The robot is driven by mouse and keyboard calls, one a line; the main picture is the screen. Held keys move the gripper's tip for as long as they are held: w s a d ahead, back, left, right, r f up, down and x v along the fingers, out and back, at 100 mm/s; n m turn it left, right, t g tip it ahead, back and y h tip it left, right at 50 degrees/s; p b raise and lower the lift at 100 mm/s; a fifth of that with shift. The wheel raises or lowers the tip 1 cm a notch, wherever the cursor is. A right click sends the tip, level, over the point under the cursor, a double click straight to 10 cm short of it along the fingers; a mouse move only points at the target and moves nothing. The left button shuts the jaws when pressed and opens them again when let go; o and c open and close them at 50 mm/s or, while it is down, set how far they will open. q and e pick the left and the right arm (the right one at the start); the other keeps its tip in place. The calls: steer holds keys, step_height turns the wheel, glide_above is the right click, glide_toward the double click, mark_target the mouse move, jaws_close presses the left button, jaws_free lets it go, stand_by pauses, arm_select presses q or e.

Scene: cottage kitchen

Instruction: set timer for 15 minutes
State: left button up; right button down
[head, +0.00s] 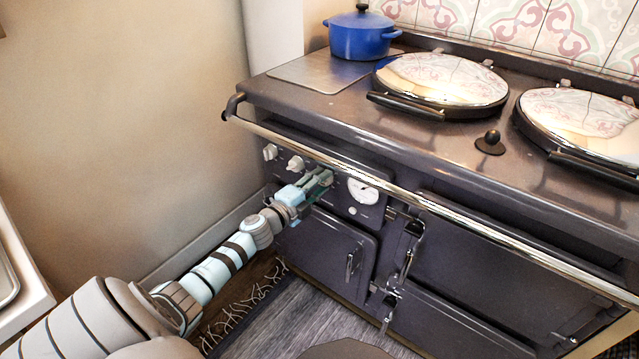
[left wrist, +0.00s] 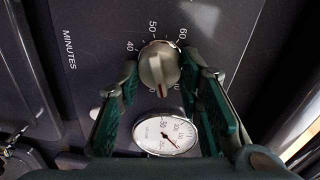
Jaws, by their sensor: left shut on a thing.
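The timer knob (left wrist: 158,62) is a round metallic knob on the dark range's control panel. In the left wrist view, "MINUTES" and the numbers 40, 50 and 60 show around it. A small red mark shows at the knob's lower edge in that view; the numbers nearest it are hidden or unreadable. My left gripper (head: 322,180) reaches the panel below the rail. Its green fingers (left wrist: 160,70) are shut on the knob, one on each side. In the head view the gripper hides the knob. My right gripper is not in view.
A white round gauge (head: 363,191) sits beside the gripper. Two other knobs (head: 296,163) are to its left. A chrome rail (head: 420,200) runs across the range front above the arm. A blue pot (head: 361,36) stands on top. Oven door handles (head: 352,263) project below.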

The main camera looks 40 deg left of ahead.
arm_select(q)
steer(key=shift+m, duration=0.3)
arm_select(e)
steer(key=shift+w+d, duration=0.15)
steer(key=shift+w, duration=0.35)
arm_select(q)
steer(key=o, duration=1.2)
steer(key=shift+c, duration=0.2)
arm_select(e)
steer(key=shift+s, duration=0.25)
